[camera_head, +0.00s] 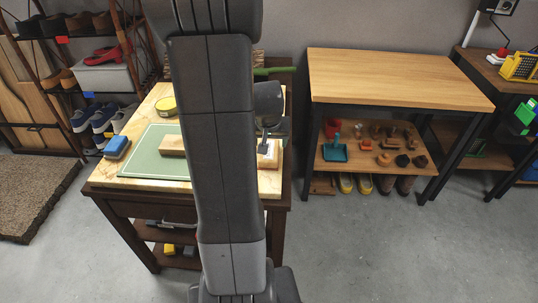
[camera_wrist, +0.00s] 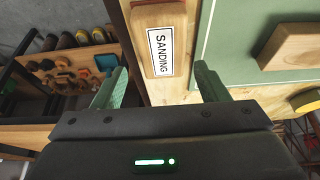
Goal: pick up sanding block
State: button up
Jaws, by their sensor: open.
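A wooden block with a white SANDING label (camera_wrist: 152,40) lies on a pale wooden board, between and ahead of my fingertips in the wrist view. The label also shows right of my arm in the head view (camera_head: 267,150). My gripper (camera_wrist: 158,84) is open and empty, its green fingers apart, the labelled block not between them. A plain wooden block (camera_wrist: 298,42) lies on the green mat (camera_wrist: 228,40); it also shows in the head view (camera_head: 172,145).
A blue block (camera_head: 117,146) and a yellow tin (camera_head: 166,106) are on the worktable (camera_head: 107,179). My arm hides the table's middle. A second table (camera_head: 395,80) stands right, with several small items and a blue dustpan (camera_head: 334,150) on its shelf. Floor between is clear.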

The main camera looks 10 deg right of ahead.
aim_at(269, 153)
jog(key=shift+b+x, duration=0.4)
jog(key=shift+x, duration=2.7)
jog(key=shift+a, duration=0.15)
jog(key=shift+f, duration=0.2)
jog(key=shift+b, duration=0.3)
jog(key=shift+c, duration=0.2)
jog(key=c, duration=0.7)
